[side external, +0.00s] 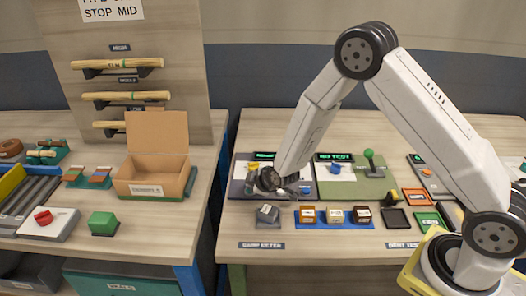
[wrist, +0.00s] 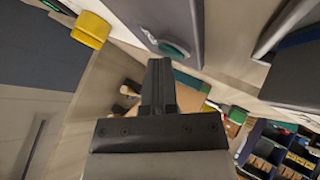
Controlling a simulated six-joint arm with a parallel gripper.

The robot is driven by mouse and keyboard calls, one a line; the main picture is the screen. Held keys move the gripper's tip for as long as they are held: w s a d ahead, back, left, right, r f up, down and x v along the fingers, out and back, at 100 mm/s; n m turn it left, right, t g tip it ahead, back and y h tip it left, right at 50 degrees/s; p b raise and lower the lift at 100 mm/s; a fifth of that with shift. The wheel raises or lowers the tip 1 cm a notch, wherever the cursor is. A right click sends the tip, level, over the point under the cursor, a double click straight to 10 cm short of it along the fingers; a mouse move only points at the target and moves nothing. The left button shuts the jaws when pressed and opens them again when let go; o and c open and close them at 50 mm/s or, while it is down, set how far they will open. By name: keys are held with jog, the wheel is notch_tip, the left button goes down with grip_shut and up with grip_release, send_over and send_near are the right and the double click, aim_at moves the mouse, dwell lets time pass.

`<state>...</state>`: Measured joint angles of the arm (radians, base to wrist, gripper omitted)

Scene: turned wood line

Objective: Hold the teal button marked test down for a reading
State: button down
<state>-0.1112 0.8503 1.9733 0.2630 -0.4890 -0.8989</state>
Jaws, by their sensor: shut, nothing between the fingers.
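The teal button (wrist: 174,49) sits on a grey panel in the wrist view, with a pale marking beside it that is too small to read. My gripper (wrist: 159,64) is shut and empty, its fingertips just short of the button in the picture; I cannot tell whether they touch it. In the side view my gripper (side external: 264,181) points down over the meter (side external: 238,186) at the left of the right-hand bench. The arm's end hides the button there. The meter's green display (side external: 265,156) is lit but unreadable.
A yellow part (wrist: 90,30) stands left of the fingers in the wrist view. A green board with a green-knobbed lever (side external: 370,155) is right of the meter. A blue tray of blocks (side external: 334,225) and a grey block (side external: 267,213) lie in front. A gap separates the benches.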

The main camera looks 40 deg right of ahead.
jog(key=shift+r, duration=0.15)
dwell(0.4)
jog(key=shift+r, duration=0.65)
jog(key=shift+r, duration=0.1)
jog(key=shift+r, duration=2.4)
jog(key=s+d+r+m+g, duration=0.1)
jog(key=s+r+m+g, duration=0.2)
jog(key=s, duration=0.8)
jog(key=s+d+r+m+g, duration=0.2)
jog(key=s+m, duration=0.3)
jog(key=s, duration=0.7)
jog(key=shift+s+d+r+g, duration=0.3)
jog(key=shift+r+g, duration=0.2)
jog(key=shift+g, duration=0.3)
